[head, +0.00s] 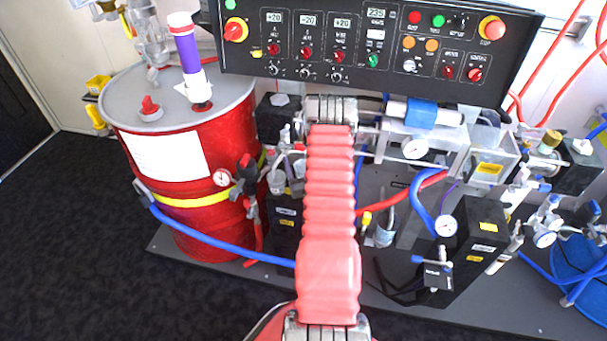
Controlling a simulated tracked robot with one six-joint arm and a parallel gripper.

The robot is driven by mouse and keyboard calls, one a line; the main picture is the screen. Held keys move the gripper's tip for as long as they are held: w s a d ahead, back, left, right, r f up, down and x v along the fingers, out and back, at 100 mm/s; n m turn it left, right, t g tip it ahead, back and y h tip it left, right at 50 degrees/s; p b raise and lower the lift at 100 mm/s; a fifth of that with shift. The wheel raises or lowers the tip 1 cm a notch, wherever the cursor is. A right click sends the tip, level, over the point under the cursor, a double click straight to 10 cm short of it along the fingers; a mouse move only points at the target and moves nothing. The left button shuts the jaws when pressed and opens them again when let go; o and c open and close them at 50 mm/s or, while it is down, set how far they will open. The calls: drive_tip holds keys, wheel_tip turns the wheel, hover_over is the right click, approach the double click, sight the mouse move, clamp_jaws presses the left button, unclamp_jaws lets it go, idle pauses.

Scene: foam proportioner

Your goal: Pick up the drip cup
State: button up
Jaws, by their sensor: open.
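I cannot tell for sure which item is the drip cup. A small pale cup (277,182) is among the fittings right of the red drum. Another small grey cup-like container (384,237) is low on the base plate, right of my arm, with a thin stem rising from it. My arm with its red ribbed sleeve runs up the middle of the head view and ends at a silver joint below the control panel. My gripper is not visible; the arm hides the area behind it.
A red drum (188,195) stands at left, with a blue hose (222,240) crossing low from it. A black control panel (375,45) spans the top. Gauges, hoses and black blocks (470,250) crowd the right. Dark floor at lower left is clear.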

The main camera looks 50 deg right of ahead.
drive_tip(key=shift+c, duration=0.3)
drive_tip(key=c, duration=1)
